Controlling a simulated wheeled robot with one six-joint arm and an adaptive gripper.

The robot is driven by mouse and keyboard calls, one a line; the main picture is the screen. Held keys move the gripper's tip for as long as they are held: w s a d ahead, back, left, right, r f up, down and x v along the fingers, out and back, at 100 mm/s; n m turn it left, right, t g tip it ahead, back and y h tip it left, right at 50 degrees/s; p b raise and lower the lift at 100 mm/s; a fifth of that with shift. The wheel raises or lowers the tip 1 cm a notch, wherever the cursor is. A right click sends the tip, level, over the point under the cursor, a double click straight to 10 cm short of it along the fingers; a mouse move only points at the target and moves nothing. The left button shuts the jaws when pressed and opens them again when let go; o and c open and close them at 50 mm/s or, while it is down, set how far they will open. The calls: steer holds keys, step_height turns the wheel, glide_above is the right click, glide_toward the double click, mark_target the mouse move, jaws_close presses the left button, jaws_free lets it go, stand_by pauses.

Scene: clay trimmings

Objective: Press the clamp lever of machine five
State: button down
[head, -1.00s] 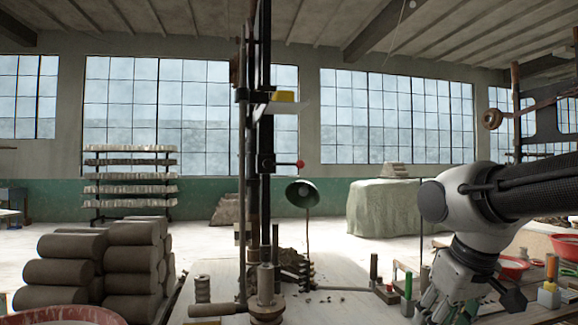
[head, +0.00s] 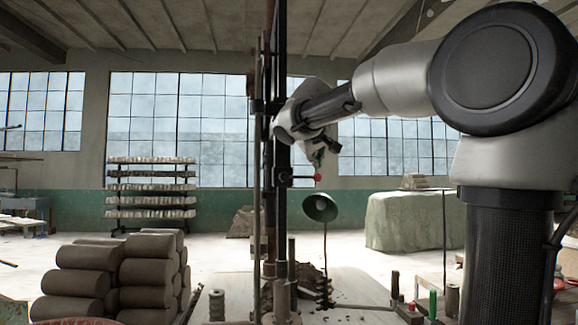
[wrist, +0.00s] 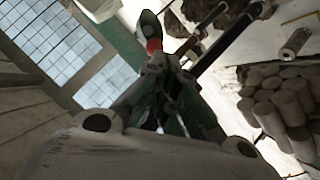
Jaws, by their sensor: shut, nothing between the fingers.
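A tall dark machine column (head: 283,215) stands in the middle of the head view. A short lever with a red knob (head: 318,177) sticks out from it to the right. My gripper (head: 321,157) is shut and empty, pointing down just above the red knob, beside the column. In the wrist view my gripper's fingers (wrist: 160,68) come together, with the red knob (wrist: 153,46) just beyond their tips. I cannot tell whether they touch it. No machine number is readable, and my wrist hides part of the column.
A green lamp (head: 320,207) stands below and right of the lever, close to the column. Stacked clay rolls (head: 115,275) are at the lower left. A rack (head: 150,190) and a covered table (head: 405,220) stand farther back. Open floor lies between.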

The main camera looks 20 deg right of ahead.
mark_target(303, 177)
steer(key=r, duration=0.2)
steer(key=a+r+t, duration=0.1)
steer(key=shift+w+m, duration=0.35)
steer(key=shift+m, duration=0.05)
steer(key=shift+d+f, duration=0.1)
steer(key=shift+d, duration=0.05)
steer(key=x, duration=1)
steer(key=shift+d, duration=0.1)
